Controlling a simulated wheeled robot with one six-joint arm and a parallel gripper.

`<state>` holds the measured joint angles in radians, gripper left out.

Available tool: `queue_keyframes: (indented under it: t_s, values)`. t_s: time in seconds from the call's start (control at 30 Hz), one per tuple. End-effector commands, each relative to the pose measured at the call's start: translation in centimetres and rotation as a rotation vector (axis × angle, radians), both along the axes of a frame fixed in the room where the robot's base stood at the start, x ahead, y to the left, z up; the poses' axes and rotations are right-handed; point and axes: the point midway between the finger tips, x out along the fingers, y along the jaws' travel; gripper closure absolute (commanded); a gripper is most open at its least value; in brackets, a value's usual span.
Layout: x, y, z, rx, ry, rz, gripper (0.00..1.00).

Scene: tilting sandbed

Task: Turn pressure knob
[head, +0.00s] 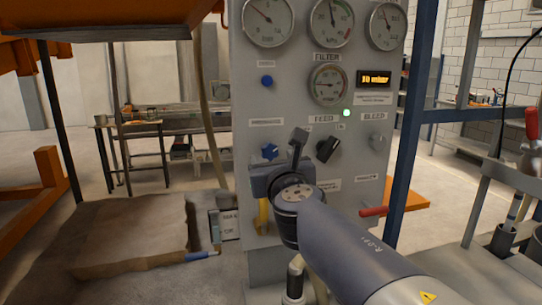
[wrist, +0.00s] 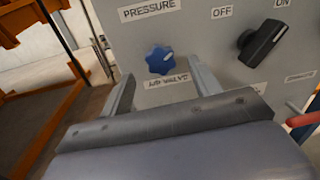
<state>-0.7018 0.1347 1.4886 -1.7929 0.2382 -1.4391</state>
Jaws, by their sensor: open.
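The blue pressure knob (head: 269,151) is on the front of a grey control panel (head: 248,90), just beyond my gripper (head: 279,158). In the wrist view the knob (wrist: 160,60) is a lobed blue dial with a white pointer mark, under a PRESSURE label (wrist: 150,9). My open gripper (wrist: 162,84) has one finger on each side of the knob's line, with the knob between and slightly beyond the tips. I see no contact. Nothing is between the fingers. The display (head: 375,79) appears to read 10 mbar.
A black switch (head: 328,149) sits right of the knob, with OFF and ON labels in the wrist view. Several gauges and a small blue knob (head: 267,81) are above. A red handle (head: 373,211) sticks out lower right.

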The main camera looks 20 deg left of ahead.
Motion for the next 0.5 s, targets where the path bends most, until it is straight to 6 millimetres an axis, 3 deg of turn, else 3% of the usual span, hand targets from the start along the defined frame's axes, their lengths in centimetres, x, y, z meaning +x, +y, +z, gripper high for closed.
queue_keyframes:
  t_s: [0.2, 0.5]
  values:
    - [2.3, 1.1, 0.0, 0.0, 0.001, -0.001, 0.41]
    - [3.0, 1.5, 0.0, 0.001, 0.0, 0.0, 0.41]
